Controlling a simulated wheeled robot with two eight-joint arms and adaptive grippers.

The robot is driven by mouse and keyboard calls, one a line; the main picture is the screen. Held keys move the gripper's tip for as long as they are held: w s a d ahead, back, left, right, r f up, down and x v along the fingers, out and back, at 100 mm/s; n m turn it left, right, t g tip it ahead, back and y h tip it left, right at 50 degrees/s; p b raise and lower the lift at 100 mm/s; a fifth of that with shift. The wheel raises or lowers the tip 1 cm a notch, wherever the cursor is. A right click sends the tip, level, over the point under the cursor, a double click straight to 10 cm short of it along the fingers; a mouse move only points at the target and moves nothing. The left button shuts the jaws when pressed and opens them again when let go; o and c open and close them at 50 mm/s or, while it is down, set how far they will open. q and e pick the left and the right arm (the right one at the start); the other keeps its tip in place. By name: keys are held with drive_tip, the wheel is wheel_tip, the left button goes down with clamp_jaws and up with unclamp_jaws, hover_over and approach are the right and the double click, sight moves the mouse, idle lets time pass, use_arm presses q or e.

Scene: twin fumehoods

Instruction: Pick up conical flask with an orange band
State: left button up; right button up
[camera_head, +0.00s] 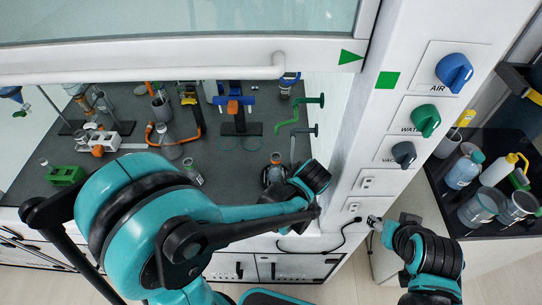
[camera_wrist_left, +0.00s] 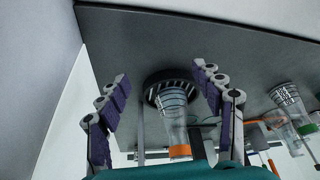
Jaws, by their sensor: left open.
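The conical flask with an orange band (camera_wrist_left: 174,122) stands on a dark round ridged base in the left wrist view, its banded neck toward the camera. It also shows in the head view (camera_head: 275,160), at the front right of the hood's worktop, partly hidden by my left wrist. My left gripper (camera_wrist_left: 160,78) is open, with one purple-padded finger on each side of the flask and visible gaps between fingers and glass. My right gripper (camera_head: 375,222) is low at the right, outside the hood by the front panel; its fingers are too small to read.
The raised sash (camera_head: 180,65) crosses above the worktop (camera_head: 225,165). Other glassware (camera_wrist_left: 290,105) stands beside the flask. A green rack (camera_head: 66,175) and clamp stands (camera_head: 240,128) occupy the left and middle. The valve panel (camera_head: 400,150) bounds the right; bottles (camera_head: 465,170) stand beyond it.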

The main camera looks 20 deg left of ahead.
sight(279, 174)
use_arm(q)
drive_tip(key=shift+w+a, duration=0.25)
drive_tip(key=shift+w, duration=0.05)
drive_tip(key=w+a, duration=0.4)
drive_tip(key=w, duration=0.1)
drive_tip(key=shift+b, duration=0.4)
drive_tip(key=shift+w+a, duration=0.2)
drive_tip(key=shift+a, duration=0.1)
drive_tip(key=w+a, duration=0.2)
drive_tip(key=w, duration=0.1)
drive_tip(key=shift+a+b, duration=0.2)
drive_tip(key=shift+b, duration=0.1)
drive_tip(key=shift+w+a+f+b, duration=0.2)
drive_tip(key=shift+w+f+b, duration=0.1)
drive_tip(key=shift+f, duration=0.3)
drive_tip(key=shift+s+r, duration=0.1)
drive_tip(key=shift+c, duration=0.4)
clamp_jaws()
